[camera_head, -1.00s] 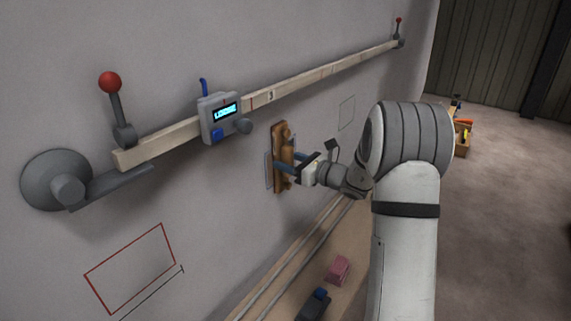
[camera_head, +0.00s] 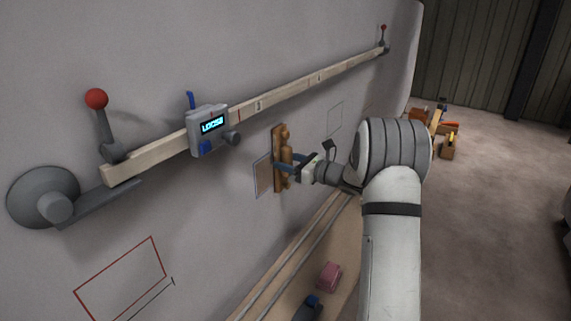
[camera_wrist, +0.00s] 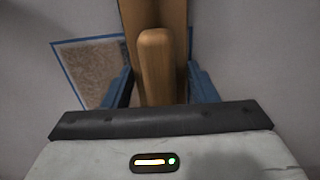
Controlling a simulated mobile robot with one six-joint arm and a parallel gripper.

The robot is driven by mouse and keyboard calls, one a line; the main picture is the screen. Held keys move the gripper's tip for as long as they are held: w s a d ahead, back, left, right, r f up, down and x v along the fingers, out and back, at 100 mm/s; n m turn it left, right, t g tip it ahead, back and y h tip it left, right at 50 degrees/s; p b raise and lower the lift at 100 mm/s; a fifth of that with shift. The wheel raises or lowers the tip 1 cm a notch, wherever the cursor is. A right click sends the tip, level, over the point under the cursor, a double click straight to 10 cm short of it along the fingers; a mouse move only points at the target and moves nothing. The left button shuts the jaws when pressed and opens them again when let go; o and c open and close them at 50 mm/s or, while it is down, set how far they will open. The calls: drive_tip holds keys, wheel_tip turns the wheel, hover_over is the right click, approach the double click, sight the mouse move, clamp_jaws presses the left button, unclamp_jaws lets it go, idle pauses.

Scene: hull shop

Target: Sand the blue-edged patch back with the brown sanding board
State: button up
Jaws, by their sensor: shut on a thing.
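The brown sanding board (camera_head: 279,158) is upright against the grey hull wall, its long side up and down. My gripper (camera_head: 287,166) is shut on the board's handle; in the wrist view the wooden handle (camera_wrist: 156,65) stands between the two blue fingers. The blue-edged patch (camera_head: 262,176) shows to the left of the board in the head view. In the wrist view the patch (camera_wrist: 92,68) has a rough brownish surface inside a blue border, and its right part is hidden behind the board and a finger.
A long wooden batten (camera_head: 290,92) with a grey display box (camera_head: 208,130) runs above the board. A red outline (camera_head: 121,278) is at lower left. A ledge below holds a pink block (camera_head: 329,277) and a dark tool (camera_head: 308,308). Open crates (camera_head: 447,145) stand on the floor.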

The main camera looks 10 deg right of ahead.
drive_tip(key=shift+w+d+p, duration=0.35)
drive_tip(key=shift+w+d, duration=0.8)
drive_tip(key=shift+w, duration=0.05)
drive_tip(key=o, duration=0.4)
drive_tip(key=c, duration=0.4)
drive_tip(key=shift+s, duration=0.1)
drive_tip(key=shift+s+d, duration=0.35)
drive_tip(key=shift+d, duration=0.1)
drive_tip(key=shift+v, duration=2.5)
